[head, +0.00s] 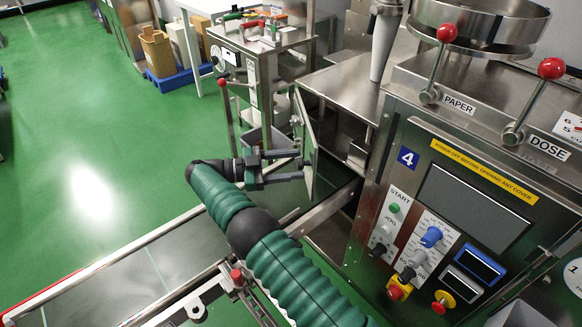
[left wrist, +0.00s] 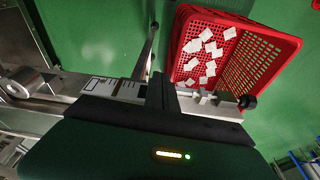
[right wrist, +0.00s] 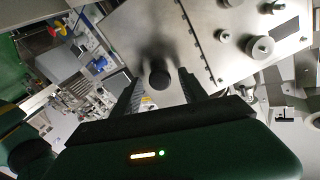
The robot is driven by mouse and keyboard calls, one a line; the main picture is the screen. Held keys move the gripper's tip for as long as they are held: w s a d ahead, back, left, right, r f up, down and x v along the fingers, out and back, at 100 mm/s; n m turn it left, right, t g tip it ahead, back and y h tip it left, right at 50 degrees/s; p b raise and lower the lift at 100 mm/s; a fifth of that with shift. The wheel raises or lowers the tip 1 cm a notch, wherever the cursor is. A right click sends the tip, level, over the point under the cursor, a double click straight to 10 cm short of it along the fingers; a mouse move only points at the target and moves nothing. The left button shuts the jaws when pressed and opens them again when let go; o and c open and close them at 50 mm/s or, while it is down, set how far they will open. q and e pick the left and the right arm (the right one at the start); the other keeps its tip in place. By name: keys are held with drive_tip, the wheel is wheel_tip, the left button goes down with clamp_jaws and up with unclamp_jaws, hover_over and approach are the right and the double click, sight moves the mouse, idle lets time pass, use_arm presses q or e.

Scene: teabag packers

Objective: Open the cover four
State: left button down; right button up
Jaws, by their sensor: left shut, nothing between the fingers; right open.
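Machine four, with the blue "4" label (head: 408,157), stands at the right in the head view. A metal cover panel (head: 309,135) stands nearly edge-on at its left, with the machine's open inside visible to its right. In the right wrist view the cover shows as a grey plate (right wrist: 195,30) with a round black knob (right wrist: 160,79). My right gripper (head: 302,165) is open in front of the panel, with its fingers on either side of the knob; whether they touch it I cannot tell. My left gripper (left wrist: 160,85) is shut and empty, outside the head view.
A red basket (left wrist: 268,62) with several white teabags is near my left gripper. Red-knobbed levers (head: 447,33) and a control panel (head: 425,250) are on the machine. A smaller machine (head: 265,65) stands behind. A metal rail (head: 150,235) crosses the lower left; green floor lies beyond.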

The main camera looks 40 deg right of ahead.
sight(310, 153)
wheel_tip(310, 153, up, 4)
drive_tip(key=shift+s+a+f+p, duration=0.1)
drive_tip(key=shift+a+p, duration=0.05)
drive_tip(key=shift+p, duration=0.7)
drive_tip(key=s+a+r+p, duration=0.1)
drive_tip(key=s+a+p, duration=0.1)
drive_tip(key=s+a, duration=0.6)
drive_tip(key=s, duration=0.5)
drive_tip(key=shift+a+p, duration=0.3)
drive_tip(key=shift+a, duration=0.1)
